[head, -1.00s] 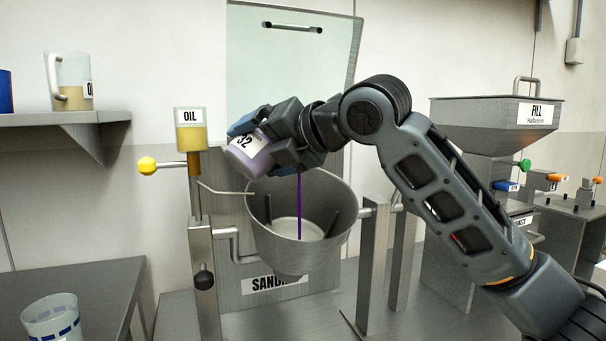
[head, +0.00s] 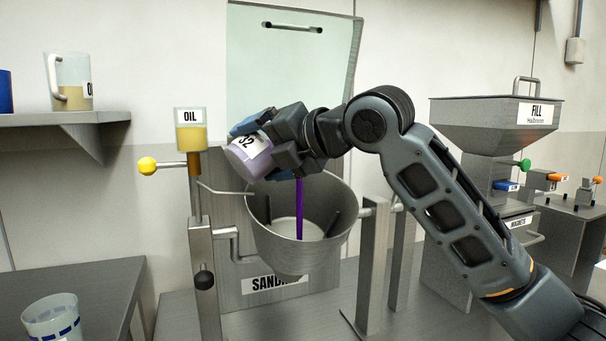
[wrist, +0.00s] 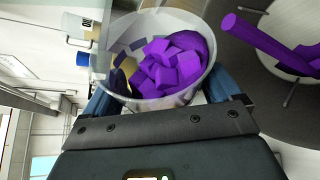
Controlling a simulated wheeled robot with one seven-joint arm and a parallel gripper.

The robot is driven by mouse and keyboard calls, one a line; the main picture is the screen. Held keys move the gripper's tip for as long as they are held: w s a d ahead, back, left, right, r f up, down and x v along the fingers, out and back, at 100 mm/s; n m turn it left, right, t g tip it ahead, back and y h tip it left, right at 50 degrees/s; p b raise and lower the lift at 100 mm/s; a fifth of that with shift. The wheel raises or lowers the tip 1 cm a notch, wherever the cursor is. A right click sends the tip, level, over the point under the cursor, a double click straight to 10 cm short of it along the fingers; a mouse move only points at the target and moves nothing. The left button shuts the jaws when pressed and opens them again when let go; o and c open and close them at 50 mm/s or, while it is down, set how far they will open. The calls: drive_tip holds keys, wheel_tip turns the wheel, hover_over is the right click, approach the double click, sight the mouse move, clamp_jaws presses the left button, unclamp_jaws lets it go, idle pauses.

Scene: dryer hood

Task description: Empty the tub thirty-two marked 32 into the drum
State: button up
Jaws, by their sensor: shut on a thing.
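The tub marked 32 (head: 246,158) is a pale translucent tub with a white label, tilted above the left part of the drum's mouth. My gripper (head: 266,140) is shut on it. In the wrist view the tub (wrist: 112,50) holds many purple pieces (wrist: 168,66), and some tan shows at its left side. A purple stream (head: 299,208) falls from the tub into the metal drum (head: 275,236). The drum is open at the top, with dark fins on its inner wall. The wrist view also shows purple stuff (wrist: 262,42) in front of the drum's interior.
An oil cup (head: 191,138) on a post with a yellow knob (head: 147,166) stands left of the drum. A clear hood panel (head: 290,70) rises behind. A hopper marked FILL (head: 492,122) stands right. A blue-marked tub (head: 53,320) is at lower left.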

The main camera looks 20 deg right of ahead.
drive_tip(key=shift+f+m, duration=0.1)
drive_tip(key=shift+m, duration=0.2)
idle(0.4)
drive_tip(key=shift+d+r+m+y+p, duration=0.25)
drive_tip(key=shift+r+m+y+p, duration=0.2)
drive_tip(key=shift+m+y+p, duration=0.35)
idle(0.7)
drive_tip(key=shift+w+d+r+m, duration=0.25)
drive_tip(key=shift+d+r+m, duration=0.15)
drive_tip(key=shift+d+m, duration=0.25)
idle(0.6)
drive_tip(key=shift+w+d+r+m+t+y+b, duration=0.1)
drive_tip(key=shift+d+r+m+t+y+b, duration=0.4)
drive_tip(key=shift+m, duration=0.5)
drive_tip(key=shift+w+d+r+m+t+y+b, duration=0.1)
drive_tip(key=shift+d+r+m+t+y+b, duration=0.4)
drive_tip(key=shift+m, duration=0.45)
idle(1.7)
